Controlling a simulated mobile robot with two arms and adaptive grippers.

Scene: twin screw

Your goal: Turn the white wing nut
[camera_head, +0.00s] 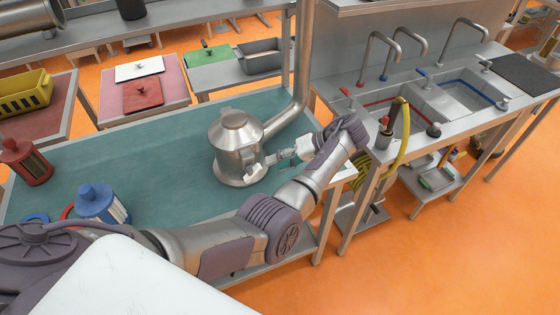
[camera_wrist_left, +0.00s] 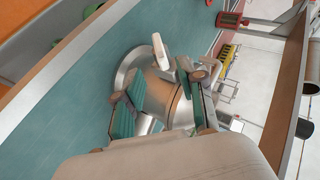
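A silver metal vessel with a conical lid (camera_head: 238,140) stands on the teal tabletop. The white wing nut (camera_head: 256,172) shows low on its right side, close to my left gripper. In the left wrist view a white wing of the nut (camera_wrist_left: 160,52) stands out beyond the fingers, beside the metal body. My left gripper (camera_head: 277,158) reaches in from the right of the vessel. In the wrist view its teal-padded fingers (camera_wrist_left: 158,103) are spread apart, with part of the metal body between them. Whether a finger touches the nut cannot be told. My right gripper is out of view.
A metal pipe (camera_head: 302,75) rises behind the vessel. Blue (camera_head: 97,203) and red (camera_head: 27,162) canisters stand at the left. A sink counter (camera_head: 375,80) with a yellow hose (camera_head: 402,150) is at the right. The tabletop left of the vessel is mostly clear.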

